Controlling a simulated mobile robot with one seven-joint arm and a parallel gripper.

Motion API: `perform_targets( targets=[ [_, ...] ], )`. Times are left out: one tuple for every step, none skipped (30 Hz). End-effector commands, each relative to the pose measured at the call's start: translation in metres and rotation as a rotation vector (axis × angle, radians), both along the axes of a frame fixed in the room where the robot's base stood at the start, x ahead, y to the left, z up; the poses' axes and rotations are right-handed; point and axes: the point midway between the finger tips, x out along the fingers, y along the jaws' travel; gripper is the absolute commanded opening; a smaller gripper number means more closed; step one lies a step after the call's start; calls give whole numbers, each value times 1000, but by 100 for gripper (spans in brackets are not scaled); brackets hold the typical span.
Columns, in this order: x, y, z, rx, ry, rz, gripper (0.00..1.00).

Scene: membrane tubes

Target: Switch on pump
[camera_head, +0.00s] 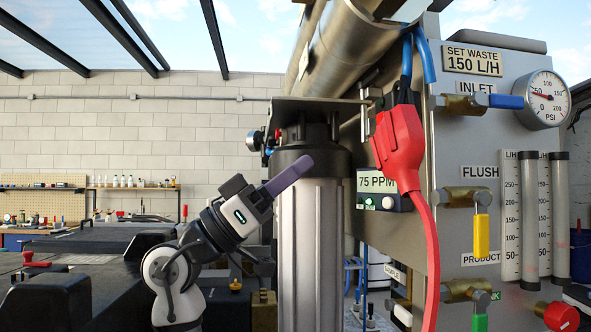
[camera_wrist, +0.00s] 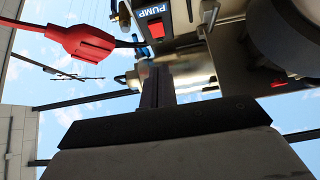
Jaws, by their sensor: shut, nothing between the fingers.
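The pump switch (camera_wrist: 156,29) is a small red rocker beside a blue "PUMP" label (camera_wrist: 153,10), near the top of the wrist view. I do not see the switch in the head view. My gripper (camera_head: 306,163) has its purple fingers shut and empty, pointing up and right in front of the dark top of the filter housing (camera_head: 316,225). In the wrist view the shut fingers (camera_wrist: 157,70) point towards the panel, with the switch beyond their tips and slightly left. I see no contact, though the exact gap is unclear.
A red plug (camera_head: 400,145) with a red cable hangs right of my gripper; it shows in the wrist view (camera_wrist: 82,42) left of the switch. A "75 PPM" meter (camera_head: 380,188), a pressure gauge (camera_head: 546,99) and a yellow valve handle (camera_head: 482,235) are further right. Open air lies left of my arm.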

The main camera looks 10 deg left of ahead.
Motion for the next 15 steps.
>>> perform_targets(
  targets=[
    [2, -9, 12, 3, -1, -1, 0],
    [4, -15, 16, 3, -1, -1, 0],
    [6, -21, 22, 3, -1, -1, 0],
    [8, -26, 26, 2, -1, -2, 0],
    [9, -31, 30, 3, -1, -1, 0],
    [12, -37, 35, 1, -1, 0, 0],
    [13, -42, 38, 2, 0, -1, 0],
    [15, -46, 42, 2, 0, -1, 0],
    [16, -52, 46, 1, 0, -1, 0],
    [19, -57, 43, 1, 2, -1, 0],
    [20, -62, 41, 0, 2, -1, 0],
    [22, -67, 40, 0, 2, -1, 0],
    [23, -71, 39, 0, 2, 0, 0],
    [24, -74, 39, 0, 2, 0, 0],
    [26, -77, 38, -1, 2, 1, 0]
  ],
)
